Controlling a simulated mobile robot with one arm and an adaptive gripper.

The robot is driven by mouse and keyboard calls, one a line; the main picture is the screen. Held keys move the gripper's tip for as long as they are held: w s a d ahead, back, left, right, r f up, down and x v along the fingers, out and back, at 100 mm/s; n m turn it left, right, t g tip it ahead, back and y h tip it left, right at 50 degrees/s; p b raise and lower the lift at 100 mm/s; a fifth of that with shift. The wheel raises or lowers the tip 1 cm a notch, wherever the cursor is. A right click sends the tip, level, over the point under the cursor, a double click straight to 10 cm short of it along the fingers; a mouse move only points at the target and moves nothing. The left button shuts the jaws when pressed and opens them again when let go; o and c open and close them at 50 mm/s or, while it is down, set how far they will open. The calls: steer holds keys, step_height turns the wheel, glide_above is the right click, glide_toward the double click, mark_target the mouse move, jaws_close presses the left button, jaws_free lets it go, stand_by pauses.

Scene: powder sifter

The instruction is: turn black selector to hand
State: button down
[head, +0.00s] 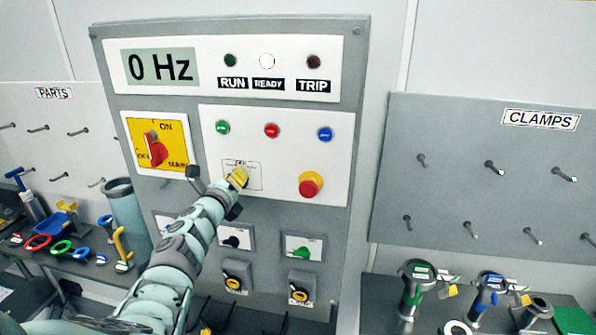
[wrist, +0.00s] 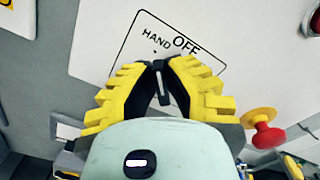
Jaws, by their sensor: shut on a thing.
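The black selector (wrist: 161,88) sits on the white panel between my fingertips in the wrist view. A pale line shows on it and runs nearly up and down in that picture. My gripper (wrist: 158,68) has yellow-and-black fingers closed on the selector from both sides. The label plate (wrist: 125,60) reads HAND and OFF above the fingertips; its lower part is hidden by the fingers. The exact mark the selector points to is hard to tell. In the head view my gripper (head: 238,178) is at the same plate (head: 240,163) and hides the selector.
A red mushroom button on a yellow base (head: 311,185) is close to the right of my gripper. Green (head: 222,127), red (head: 271,130) and blue (head: 325,134) buttons sit above. A red rotary switch (head: 155,149) is at left. The display (head: 160,67) reads 0 Hz.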

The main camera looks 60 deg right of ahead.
steer(key=shift+n, duration=0.6)
steer(key=c, duration=1)
jaws_free()
steer(key=shift+a, duration=0.1)
steer(key=v, duration=1.2)
steer(key=shift+f, duration=0.1)
